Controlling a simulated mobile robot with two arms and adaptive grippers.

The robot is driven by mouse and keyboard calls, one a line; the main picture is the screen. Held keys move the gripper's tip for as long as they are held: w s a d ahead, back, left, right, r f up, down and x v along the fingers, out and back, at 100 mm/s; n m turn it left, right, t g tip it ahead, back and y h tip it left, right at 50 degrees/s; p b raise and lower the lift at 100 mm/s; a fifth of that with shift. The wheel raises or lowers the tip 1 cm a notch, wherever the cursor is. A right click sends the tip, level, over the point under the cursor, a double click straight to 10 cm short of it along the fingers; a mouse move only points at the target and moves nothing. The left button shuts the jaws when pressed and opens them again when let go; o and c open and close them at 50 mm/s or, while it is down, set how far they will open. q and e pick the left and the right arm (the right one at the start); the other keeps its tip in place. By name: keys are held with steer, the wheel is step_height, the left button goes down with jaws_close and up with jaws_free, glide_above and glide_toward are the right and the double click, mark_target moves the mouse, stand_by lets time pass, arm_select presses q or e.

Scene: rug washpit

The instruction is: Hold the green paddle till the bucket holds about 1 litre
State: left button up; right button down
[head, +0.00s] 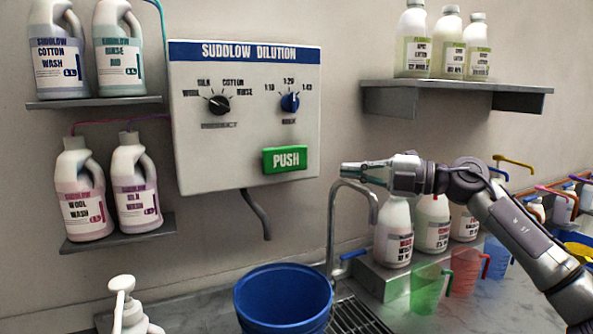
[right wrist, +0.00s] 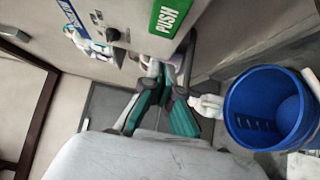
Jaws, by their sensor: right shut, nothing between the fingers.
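The green paddle marked PUSH (head: 285,159) is on the lower right of the white dilution dispenser (head: 243,130); it also shows at the top of the right wrist view (right wrist: 169,17). My right gripper (head: 346,170) is shut and empty, just right of the paddle in the head view, with a visible gap between them. The blue bucket (head: 285,297) stands below the dispenser's grey outlet hose (head: 257,215). No stream shows from the hose. In the right wrist view the bucket (right wrist: 232,110) has marks on its inner wall, and I see no clear liquid level. My left gripper is not in view.
A metal tap (head: 338,215) rises right of the bucket, under my right arm. White bottles (head: 394,235) and coloured jugs (head: 428,290) stand on the right. Shelves with bottles flank the dispenser. A white pump bottle (head: 128,312) is at the front left.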

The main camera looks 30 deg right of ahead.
steer(key=p, duration=0.8)
glide_toward(280, 160)
steer(key=x, duration=0.5)
steer(key=shift+a+r, duration=0.15)
steer(key=shift+a, duration=0.2)
steer(key=shift+w+d+f, duration=0.1)
steer(key=shift+w+f, duration=0.1)
steer(key=shift+w, duration=0.25)
